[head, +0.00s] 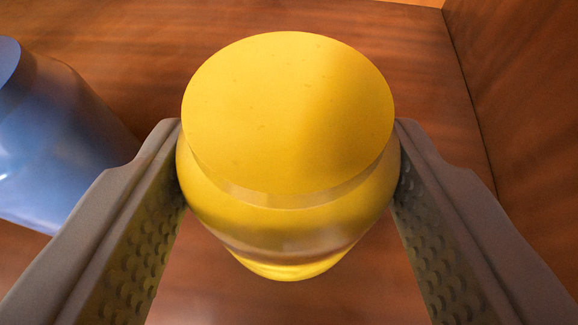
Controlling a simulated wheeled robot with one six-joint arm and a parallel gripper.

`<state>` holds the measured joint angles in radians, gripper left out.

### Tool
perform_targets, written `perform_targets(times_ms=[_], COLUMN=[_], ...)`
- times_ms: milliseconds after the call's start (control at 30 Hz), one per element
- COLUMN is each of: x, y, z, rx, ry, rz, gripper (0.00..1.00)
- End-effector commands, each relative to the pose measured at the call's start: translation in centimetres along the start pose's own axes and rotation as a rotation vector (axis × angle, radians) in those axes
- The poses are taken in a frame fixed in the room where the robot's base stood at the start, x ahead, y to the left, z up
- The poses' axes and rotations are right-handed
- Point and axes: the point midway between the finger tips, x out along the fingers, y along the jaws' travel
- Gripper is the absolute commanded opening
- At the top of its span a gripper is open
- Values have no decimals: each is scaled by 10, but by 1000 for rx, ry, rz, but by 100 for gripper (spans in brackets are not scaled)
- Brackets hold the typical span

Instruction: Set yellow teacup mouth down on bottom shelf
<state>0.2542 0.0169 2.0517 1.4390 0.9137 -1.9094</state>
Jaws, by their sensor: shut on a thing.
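The yellow teacup (290,115) fills the middle of the head view. Its flat closed base faces up toward the camera, so its mouth faces down and away and is hidden. My gripper (289,150) is shut on the teacup, with one grey finger pressed to each side of its body. The teacup is over a brown wooden surface (380,290). I cannot tell whether its rim touches that surface.
A blue, glossy rounded vessel (60,140) stands at the left, partly cut off by the frame and close to my left finger. A wooden side panel (535,90) rises at the right. Bare wood shows behind the teacup.

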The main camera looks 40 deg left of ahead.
Motion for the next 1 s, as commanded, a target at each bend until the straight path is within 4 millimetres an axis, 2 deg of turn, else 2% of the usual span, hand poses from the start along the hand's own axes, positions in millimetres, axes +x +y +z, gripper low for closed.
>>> perform_targets(times_ms=[200, 233, 333, 367, 733, 867, 1000], x=[2, 2, 2, 2, -4, -19, -46], y=[0, 0, 0, 0, 0, 1, 1], z=[4, 4, 4, 4, 4, 4, 3], rx=[0, -1, -1, 0, 0, 1, -1], ry=[0, 0, 0, 0, 1, 1, 2], rz=[0, 0, 0, 0, 1, 3, 5], gripper=[23, 57, 77, 79, 79, 79, 79])
